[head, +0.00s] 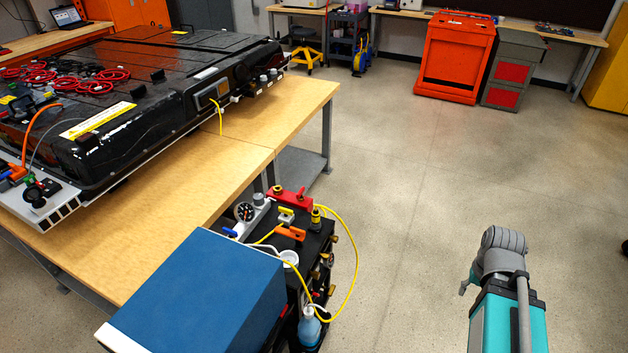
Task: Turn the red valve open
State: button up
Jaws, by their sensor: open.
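A small cart (318,262) beside the workbench carries a cluster of fittings and coloured valve handles. The red part (290,195) at its back edge looks like the red valve; how its handle is set is too small to tell. Yellow (287,213), orange (291,232) and blue (229,232) handles sit close by. My teal arm rises at the bottom right, over open floor. My gripper (466,287) shows only as a small grey finger-like piece at the arm's end, mostly hidden. It is open, clear of the cart and right of the red part.
A blue box (205,290) stands at the cart's near left. A yellow hose (354,265) loops out on the cart's right. The wooden workbench (235,150) bears a large black battery pack (150,130). The floor between cart and arm is clear; a red cabinet (455,55) stands far back.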

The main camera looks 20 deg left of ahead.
aim_at(300, 195)
jog(key=u, duration=0.4)
jog(key=i, duration=1.1)
jog(key=u, duration=0.7)
